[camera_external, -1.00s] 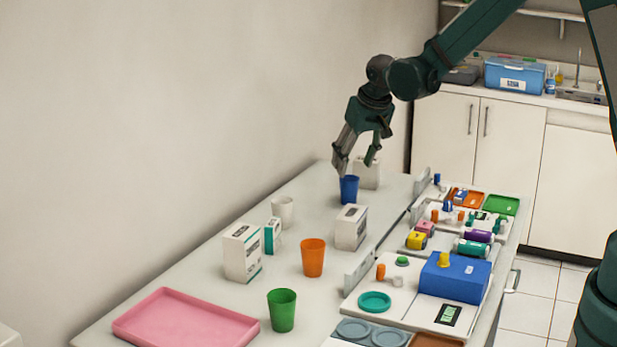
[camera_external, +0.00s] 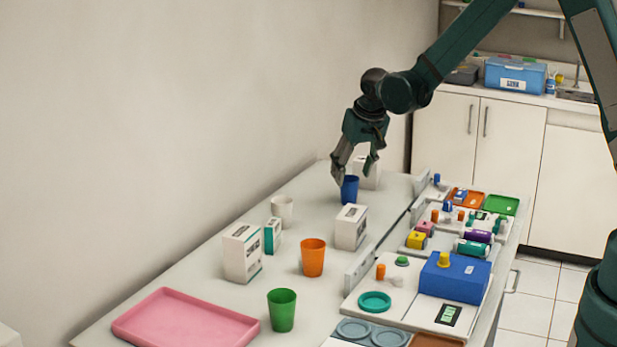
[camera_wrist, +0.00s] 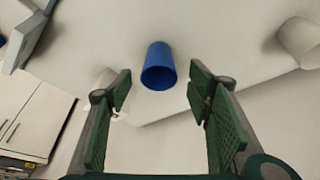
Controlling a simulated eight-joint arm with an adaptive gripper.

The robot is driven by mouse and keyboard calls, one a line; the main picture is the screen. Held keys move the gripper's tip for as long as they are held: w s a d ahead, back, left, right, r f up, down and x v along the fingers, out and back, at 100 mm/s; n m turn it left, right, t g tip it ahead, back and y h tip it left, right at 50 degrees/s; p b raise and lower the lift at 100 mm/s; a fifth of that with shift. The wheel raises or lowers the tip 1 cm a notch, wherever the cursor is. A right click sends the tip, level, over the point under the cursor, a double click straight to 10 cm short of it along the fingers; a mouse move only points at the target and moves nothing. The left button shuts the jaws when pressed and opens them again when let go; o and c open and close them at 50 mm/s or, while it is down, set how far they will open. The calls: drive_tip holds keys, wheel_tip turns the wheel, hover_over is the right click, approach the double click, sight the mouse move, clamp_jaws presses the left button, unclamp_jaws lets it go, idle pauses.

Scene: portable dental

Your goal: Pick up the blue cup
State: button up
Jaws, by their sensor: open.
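The blue cup (camera_external: 349,190) stands upright on the grey table, toward its far end. In the wrist view the blue cup (camera_wrist: 159,68) shows ahead of the gap between the fingers, with its dark open mouth toward the camera. My gripper (camera_external: 355,176) is open and points down at the cup, with its fingertips at about the height of the cup's rim in the external view. In the wrist view my gripper (camera_wrist: 160,88) has its green pads wide apart and nothing between them. I cannot tell whether a finger touches the cup.
A white box (camera_external: 366,172) stands just behind the cup, and another white box (camera_external: 351,227) in front. A white cup (camera_external: 283,208), an orange cup (camera_external: 313,257), a green cup (camera_external: 282,309) and a pink tray (camera_external: 185,322) are nearer. Organizer trays line the right side.

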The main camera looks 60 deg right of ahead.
sight(351, 189)
drive_tip(key=shift+x, duration=0.85)
drive_tip(key=shift+b+x, duration=0.6)
drive_tip(key=shift+x, duration=1.95)
drive_tip(key=shift+s+f, duration=0.1)
drive_tip(key=shift+s, duration=0.1)
drive_tip(key=shift+c, duration=0.5)
drive_tip(key=c, duration=0.7)
